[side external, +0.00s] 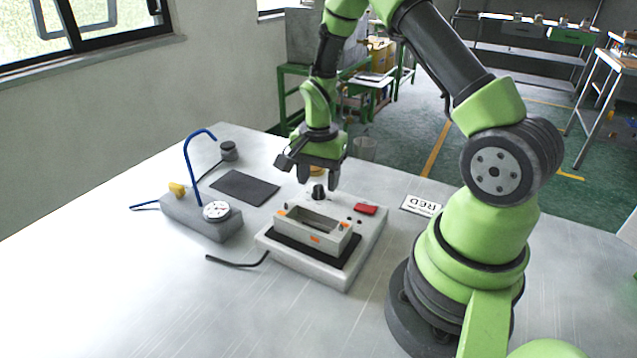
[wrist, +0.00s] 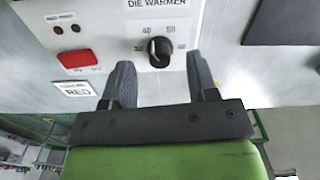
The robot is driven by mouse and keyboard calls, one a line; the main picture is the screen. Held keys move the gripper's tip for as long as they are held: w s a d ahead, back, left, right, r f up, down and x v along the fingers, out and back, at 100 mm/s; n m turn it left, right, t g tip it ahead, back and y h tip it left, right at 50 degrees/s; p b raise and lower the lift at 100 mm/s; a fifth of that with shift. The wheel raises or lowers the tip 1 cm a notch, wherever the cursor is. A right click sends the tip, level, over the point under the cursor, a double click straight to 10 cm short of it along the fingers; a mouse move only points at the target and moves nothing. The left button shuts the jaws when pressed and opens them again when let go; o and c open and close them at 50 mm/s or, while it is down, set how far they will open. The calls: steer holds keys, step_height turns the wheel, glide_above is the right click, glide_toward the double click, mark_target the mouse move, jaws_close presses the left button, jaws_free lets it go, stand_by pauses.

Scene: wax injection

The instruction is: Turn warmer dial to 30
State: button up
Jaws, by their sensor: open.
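The warmer dial (side external: 318,192) is a black knob at the back of the white die warmer (side external: 352,262). In the wrist view the dial (wrist: 159,52) sits under the "DIE WARMER" label, with small numbers around it. A pale mark shows on the knob, but I cannot tell for sure which number it points to. My gripper (side external: 320,180) points down just above the dial, open and empty. In the wrist view my gripper's fingers (wrist: 158,72) are spread to either side of the dial, apparently not touching it.
A red switch (side external: 365,209) lies beside the dial, and a grey die (side external: 313,228) sits on the warmer's black plate. A "RED" card (side external: 421,205) lies to the right. A grey block with a gauge (side external: 216,211) and a dark mat (side external: 245,187) are to the left.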

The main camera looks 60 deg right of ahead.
steer(key=shift+f, duration=0.85)
steer(key=c, duration=0.9)
steer(key=shift+n, duration=0.3)
steer(key=n, duration=0.5)
steer(key=shift+n, duration=0.3)
steer(key=n, duration=0.5)
steer(key=shift+n, duration=0.3)
steer(key=o, duration=0.9)
